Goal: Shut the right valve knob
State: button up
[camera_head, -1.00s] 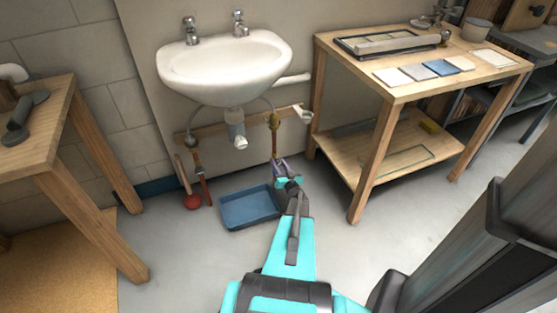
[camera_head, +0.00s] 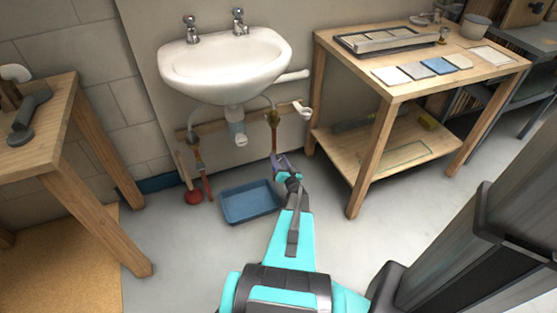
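The sink (camera_head: 226,72) is on the back wall, with supply pipes and a drain trap (camera_head: 237,127) below it. My gripper (camera_head: 281,163) is at the end of my turquoise arm, below the right valve and in front of the wall. It looks apart from the valve, though depth is hard to judge. Its fingers are too small to tell whether they are open or shut.
A blue tray (camera_head: 249,203) lies on the floor below the sink, left of my arm. A wooden workbench (camera_head: 400,92) is at the right, and another table (camera_head: 50,150) is at the left.

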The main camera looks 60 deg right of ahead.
jog(key=shift+o, duration=0.5)
jog(key=shift+a, duration=0.1)
jog(key=shift+s+a+r, duration=0.1)
jog(key=shift+s+a, duration=0.25)
jog(key=shift+s, duration=0.1)
jog(key=p+v, duration=0.2)
jog(key=v, duration=1)
jog(key=shift+s+a, duration=0.15)
jog(key=shift+s, duration=0.15)
